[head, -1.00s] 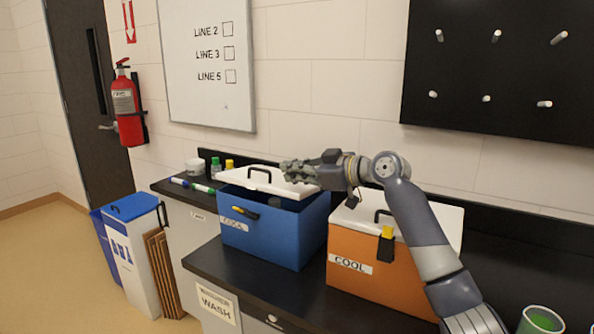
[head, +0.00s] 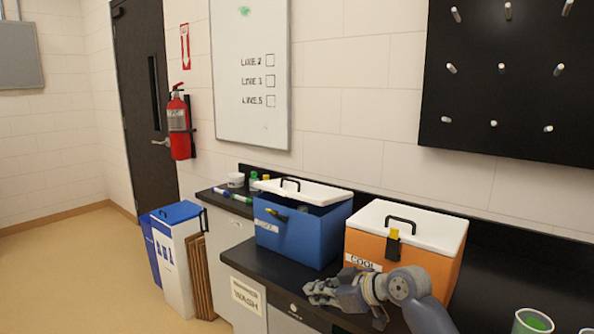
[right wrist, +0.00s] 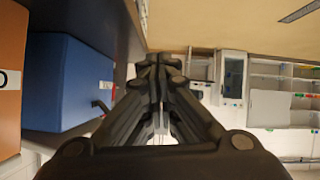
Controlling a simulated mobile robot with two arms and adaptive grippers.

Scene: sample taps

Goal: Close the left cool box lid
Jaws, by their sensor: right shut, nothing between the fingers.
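The left cool box is blue (head: 300,238) with a white lid (head: 318,192) that has a black handle. The lid sits slightly raised, with a dark gap under its front edge. A black-and-yellow latch (head: 278,214) sticks out from the box front. The box also shows in the right wrist view (right wrist: 65,85). My right gripper (head: 318,292) is shut and empty, low in front of the boxes and apart from the lid. Its closed fingers show in the right wrist view (right wrist: 160,62). My left gripper is not in view.
An orange cool box (head: 440,262) with its white lid down stands to the right, partly behind my right arm. Markers (head: 230,195) and small bottles lie left of the blue box. A green-filled cup (head: 533,322) stands at the lower right.

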